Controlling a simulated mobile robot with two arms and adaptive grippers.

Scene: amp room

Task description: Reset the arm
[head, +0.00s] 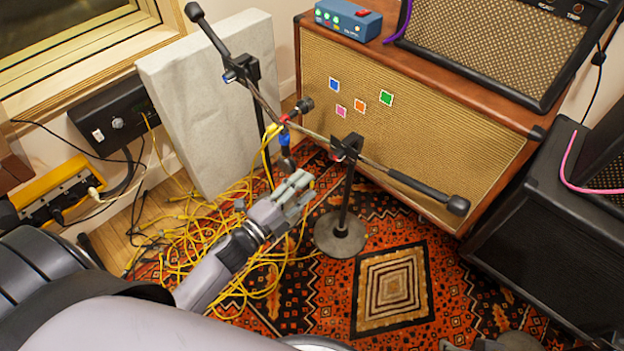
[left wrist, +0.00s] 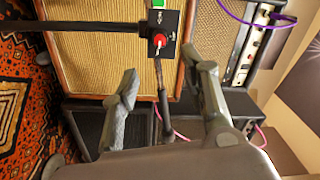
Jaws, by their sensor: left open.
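A long dark boom arm (head: 378,169) with a black end grip (head: 430,192) is carried by a black stand (head: 345,195) on a round grey base (head: 340,240). A small black box with a red switch (head: 346,148) sits at its top. The box and red switch also show in the left wrist view (left wrist: 160,48). A second boom (head: 215,40) slants up left from another black clamp (head: 243,70). My left gripper (head: 306,187) is open and empty, left of the stand and below the boom. Its spread fingers show in the left wrist view (left wrist: 165,90).
Tangled yellow cables (head: 200,245) lie on the patterned rug (head: 455,290). A large brown cabinet (head: 420,120) stands behind the boom, a black amplifier (head: 535,215) at right. A pale panel (head: 215,110) leans at the wall. Bare rug lies right of the stand.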

